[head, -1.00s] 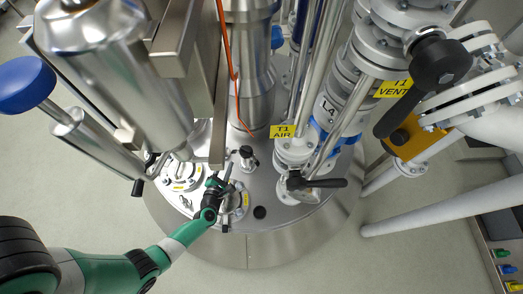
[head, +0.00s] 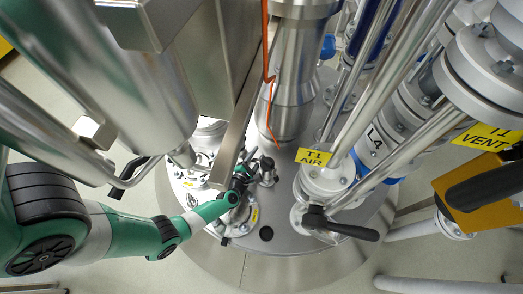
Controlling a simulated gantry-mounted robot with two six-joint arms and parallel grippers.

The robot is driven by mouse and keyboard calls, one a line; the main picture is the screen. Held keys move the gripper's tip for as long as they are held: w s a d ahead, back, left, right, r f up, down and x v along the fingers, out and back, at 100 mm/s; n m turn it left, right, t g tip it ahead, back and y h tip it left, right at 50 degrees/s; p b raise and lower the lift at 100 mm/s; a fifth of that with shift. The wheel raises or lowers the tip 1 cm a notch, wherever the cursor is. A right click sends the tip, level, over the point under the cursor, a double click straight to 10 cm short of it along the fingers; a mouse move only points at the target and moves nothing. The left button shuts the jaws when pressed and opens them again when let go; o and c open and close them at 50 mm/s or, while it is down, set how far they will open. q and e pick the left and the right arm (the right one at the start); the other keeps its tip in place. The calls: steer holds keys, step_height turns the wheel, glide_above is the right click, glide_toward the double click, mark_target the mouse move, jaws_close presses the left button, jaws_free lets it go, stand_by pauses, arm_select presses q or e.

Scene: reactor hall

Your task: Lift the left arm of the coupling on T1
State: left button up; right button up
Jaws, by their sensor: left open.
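The round steel vessel top (head: 290,236) fills the lower middle of the head view. My left arm comes in from the left, and my left gripper (head: 245,176) is over a small steel fitting (head: 237,222) on the vessel top. The gripper is open. It and its wrist hide much of this fitting, so I cannot make out the coupling's left arm or whether the fingers touch it. A short fitting with a dark cap (head: 267,172) stands just right of the gripper. My right gripper is not in view.
A T1 AIR tag (head: 314,157) hangs by a valve with a black lever (head: 342,228) on the right. A steel column (head: 238,118) stands close above the gripper. An orange line (head: 269,80) runs down behind. A T1 VENT tag (head: 487,138) is at far right.

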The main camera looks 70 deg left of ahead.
arm_select(q)
steer(key=shift+w+a+f, duration=0.2)
steer(key=shift+w+a, duration=0.05)
steer(key=shift+s+d, duration=0.1)
steer(key=shift+c, duration=0.9)
jaws_close()
